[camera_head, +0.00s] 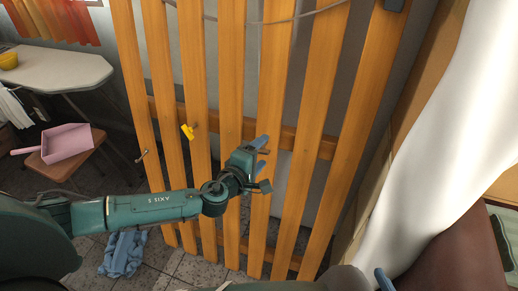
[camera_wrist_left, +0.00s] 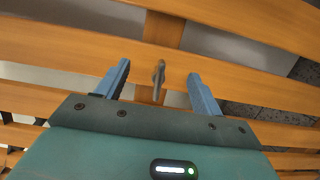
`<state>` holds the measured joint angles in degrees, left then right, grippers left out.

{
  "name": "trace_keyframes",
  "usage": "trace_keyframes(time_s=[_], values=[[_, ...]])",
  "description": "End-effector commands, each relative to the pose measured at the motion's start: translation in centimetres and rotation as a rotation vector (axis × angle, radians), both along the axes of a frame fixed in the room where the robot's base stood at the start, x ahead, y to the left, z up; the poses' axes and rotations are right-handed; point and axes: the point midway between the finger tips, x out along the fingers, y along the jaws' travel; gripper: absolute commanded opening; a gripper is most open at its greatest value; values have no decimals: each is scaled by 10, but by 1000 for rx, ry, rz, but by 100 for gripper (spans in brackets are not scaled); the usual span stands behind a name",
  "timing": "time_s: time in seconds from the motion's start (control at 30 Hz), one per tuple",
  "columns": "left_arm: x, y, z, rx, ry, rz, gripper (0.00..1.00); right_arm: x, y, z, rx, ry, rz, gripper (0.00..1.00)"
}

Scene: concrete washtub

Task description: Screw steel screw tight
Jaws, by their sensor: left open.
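In the left wrist view, a grey steel screw (camera_wrist_left: 158,78) sticks out from the wooden slats between the two blue fingers of my left gripper (camera_wrist_left: 158,72). The fingers are open, one on each side, with gaps to the screw. In the head view, my left gripper (camera_head: 264,164) is in front of the slats right of centre, where a small brownish piece shows between its fingers; I cannot tell if it is the screw. A blue fingertip of my right gripper (camera_head: 383,279) shows at the bottom edge; the rest is hidden.
The upright slatted fence (camera_head: 235,60) fills the middle. A pink dustpan (camera_head: 66,143) lies on a stool at left; a blue cloth (camera_head: 123,254) lies on the floor. A white curtain (camera_head: 440,130) hangs at right.

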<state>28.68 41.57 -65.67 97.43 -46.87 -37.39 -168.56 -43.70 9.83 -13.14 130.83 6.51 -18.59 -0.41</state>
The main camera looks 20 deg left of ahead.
Motion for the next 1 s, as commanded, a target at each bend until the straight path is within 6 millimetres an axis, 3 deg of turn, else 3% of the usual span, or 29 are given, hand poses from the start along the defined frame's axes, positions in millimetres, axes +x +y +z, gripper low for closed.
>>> trace_keyframes(time_s=[0.5, 1.0], values=[[-50, 2, 11, 1, 2, 1, 67, 1, -1, 36, 0, -3, -1, 36], [-54, 2, 11, 0, 0, 1, 67, 1, -1, 36, 0, -3, -1, 36]])
